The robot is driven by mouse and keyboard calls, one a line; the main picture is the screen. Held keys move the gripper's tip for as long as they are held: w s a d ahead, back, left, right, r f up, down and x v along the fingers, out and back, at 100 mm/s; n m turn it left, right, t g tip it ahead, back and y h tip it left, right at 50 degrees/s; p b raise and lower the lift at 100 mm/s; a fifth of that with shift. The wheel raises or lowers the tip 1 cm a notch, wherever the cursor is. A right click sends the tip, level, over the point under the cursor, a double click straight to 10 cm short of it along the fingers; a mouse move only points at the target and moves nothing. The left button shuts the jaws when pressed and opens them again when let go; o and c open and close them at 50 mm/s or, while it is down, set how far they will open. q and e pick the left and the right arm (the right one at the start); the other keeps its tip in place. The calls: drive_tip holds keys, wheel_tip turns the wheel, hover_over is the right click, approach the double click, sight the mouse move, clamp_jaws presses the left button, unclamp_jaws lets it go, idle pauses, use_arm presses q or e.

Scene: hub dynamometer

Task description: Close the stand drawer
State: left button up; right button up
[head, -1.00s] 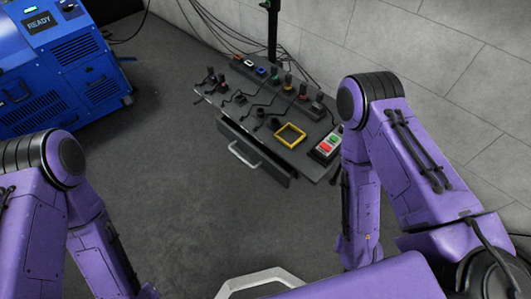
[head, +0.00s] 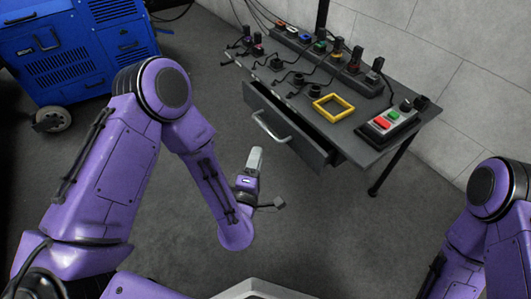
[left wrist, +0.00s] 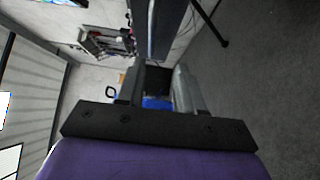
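The stand drawer (head: 300,141) is dark grey with a pale bar handle (head: 268,128). In the head view it sticks out part-way from under the stand top (head: 300,100). My left gripper (head: 254,160) is in front of and below the handle, apart from it in the picture. In the left wrist view my left gripper (left wrist: 158,88) shows two fingers with a gap and nothing held between them. A dark grey panel (left wrist: 162,28) rises beyond the fingers; I cannot tell if it is the drawer front. My right gripper is out of view.
On the stand lie a yellow square frame (head: 333,107), a button box (head: 389,123) and several cabled plugs. A blue wheeled machine (head: 75,50) stands at the upper left. A wall is behind the stand. The floor in front is clear.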

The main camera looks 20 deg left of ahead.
sight(264, 125)
use_arm(q)
drive_tip(key=w, duration=0.3)
drive_tip(key=w+a+r+n+b, duration=0.1)
drive_tip(key=w, duration=0.3)
drive_tip(key=w+r+n+y+b, duration=0.1)
drive_tip(key=w, duration=0.3)
drive_tip(key=shift+w+a+t, duration=0.1)
drive_tip(key=shift+a+t, duration=0.05)
drive_tip(key=shift+t, duration=0.15)
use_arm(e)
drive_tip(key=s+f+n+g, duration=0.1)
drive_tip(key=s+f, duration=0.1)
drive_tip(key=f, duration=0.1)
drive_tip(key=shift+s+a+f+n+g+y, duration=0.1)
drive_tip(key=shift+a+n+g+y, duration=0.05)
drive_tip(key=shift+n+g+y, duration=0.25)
use_arm(q)
clamp_jaws()
